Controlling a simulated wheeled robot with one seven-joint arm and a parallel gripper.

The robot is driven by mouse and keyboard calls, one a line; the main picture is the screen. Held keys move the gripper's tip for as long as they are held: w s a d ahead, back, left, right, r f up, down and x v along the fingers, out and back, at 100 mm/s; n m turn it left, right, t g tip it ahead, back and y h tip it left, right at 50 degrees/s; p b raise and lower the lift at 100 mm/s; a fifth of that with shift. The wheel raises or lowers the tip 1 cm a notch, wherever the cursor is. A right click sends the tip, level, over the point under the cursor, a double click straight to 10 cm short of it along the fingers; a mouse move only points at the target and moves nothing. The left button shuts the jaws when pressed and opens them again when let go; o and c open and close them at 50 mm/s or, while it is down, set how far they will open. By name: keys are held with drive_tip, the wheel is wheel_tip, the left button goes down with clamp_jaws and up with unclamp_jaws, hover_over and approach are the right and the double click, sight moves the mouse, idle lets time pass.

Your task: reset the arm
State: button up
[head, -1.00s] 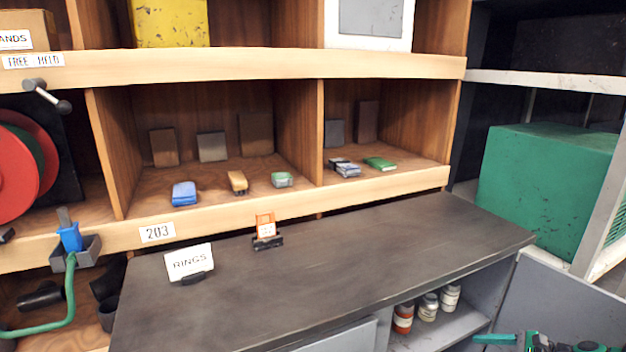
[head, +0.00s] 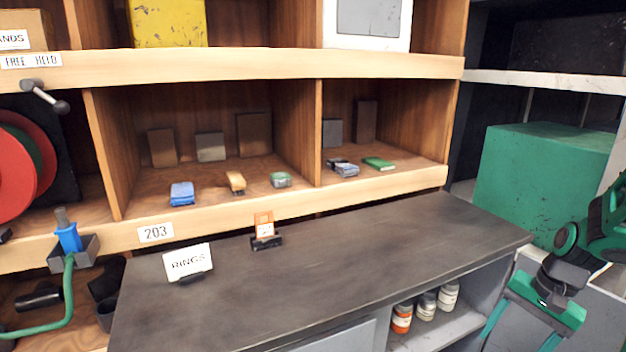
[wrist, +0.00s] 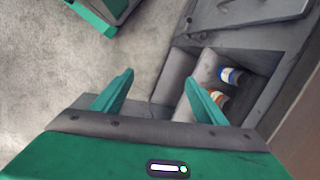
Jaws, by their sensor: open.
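My gripper (head: 520,330) is at the lower right of the head view, in front of the right end of the dark bench, with its green fingers pointing down. In the wrist view its two green fingers (wrist: 158,100) are spread apart with nothing between them. Beyond them show the grey floor and the bench's lower shelf. My gripper touches nothing that I can see. The fingertips are partly cut off by the lower edge of the head view.
The dark bench top (head: 330,265) carries a RINGS sign (head: 188,262) and an orange tag (head: 264,226). Jars (head: 425,305) stand on the shelf below. Wooden cubbies (head: 230,185) hold small packs. A green box (head: 540,175) stands at right.

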drive_tip(key=s+a+r+n+h, duration=0.1)
drive_tip(key=s+r+n, duration=0.1)
drive_tip(key=s+r, duration=0.3)
drive_tip(key=s+a+r+n+h, duration=0.1)
drive_tip(key=s+a+r+n, duration=0.1)
drive_tip(key=s+r, duration=0.3)
drive_tip(key=shift+s+a+n+g, duration=0.3)
drive_tip(key=shift+s+g, duration=0.1)
drive_tip(key=shift+s, duration=1.55)
